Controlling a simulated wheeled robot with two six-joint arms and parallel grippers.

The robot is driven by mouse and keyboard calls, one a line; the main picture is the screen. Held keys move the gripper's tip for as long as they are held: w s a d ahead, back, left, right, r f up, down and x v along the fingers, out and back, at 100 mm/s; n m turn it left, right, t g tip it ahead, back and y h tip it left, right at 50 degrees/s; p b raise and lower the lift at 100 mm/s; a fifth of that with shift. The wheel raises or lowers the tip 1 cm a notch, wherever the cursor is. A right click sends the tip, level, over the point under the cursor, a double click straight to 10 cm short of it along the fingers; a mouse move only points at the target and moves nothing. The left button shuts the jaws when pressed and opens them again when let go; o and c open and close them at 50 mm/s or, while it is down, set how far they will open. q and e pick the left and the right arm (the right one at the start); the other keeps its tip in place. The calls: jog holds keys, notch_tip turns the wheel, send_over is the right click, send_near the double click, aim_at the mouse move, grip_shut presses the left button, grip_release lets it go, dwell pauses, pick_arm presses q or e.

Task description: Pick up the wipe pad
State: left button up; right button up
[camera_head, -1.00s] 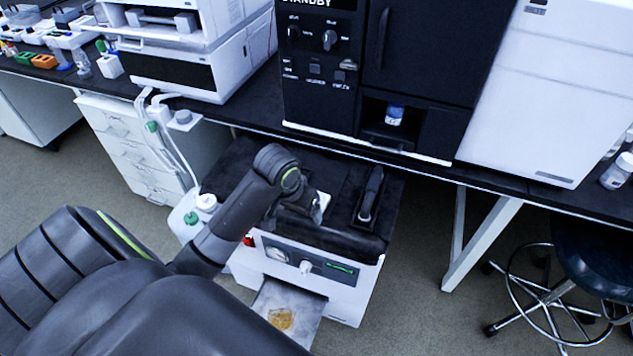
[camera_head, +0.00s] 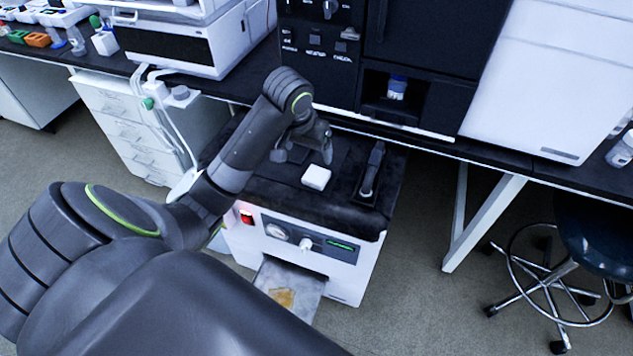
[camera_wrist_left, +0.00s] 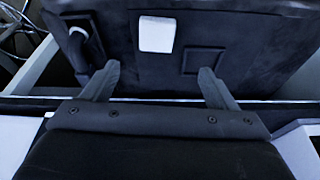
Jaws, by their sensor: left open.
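The wipe pad is a small white block (camera_head: 316,178) lying on the black top of the low white unit in the head view. In the left wrist view the white pad (camera_wrist_left: 157,34) lies flat beyond the fingertips, between their lines. My left gripper (camera_head: 327,150) is just behind and above the pad in the head view, apart from it. In the left wrist view its two fingers (camera_wrist_left: 158,72) are spread wide with nothing between them. My right gripper does not show in either view.
A dark handled tool (camera_head: 372,170) rests in a recess right of the pad. The bench edge (camera_head: 400,127) and black instrument stand close behind. A stained tray (camera_head: 288,290) sticks out below the unit's front panel. A stool stands at right.

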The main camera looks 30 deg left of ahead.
aim_at(316, 175)
pick_arm(q)
jog(key=b+x, duration=0.5)
jog(key=shift+f, duration=0.4)
jog(key=shift+w+f+b, duration=0.25)
jog(key=shift+f+b, duration=0.1)
jog(key=shift+f, duration=0.15)
jog(key=x, duration=0.2)
jog(key=b+x, duration=0.1)
jog(key=shift+d+f, duration=0.3)
jog(key=shift+f, duration=0.05)
jog(key=shift+w+a+f, duration=0.1)
jog(key=shift+w+f, duration=0.1)
jog(key=shift+f, duration=0.45)
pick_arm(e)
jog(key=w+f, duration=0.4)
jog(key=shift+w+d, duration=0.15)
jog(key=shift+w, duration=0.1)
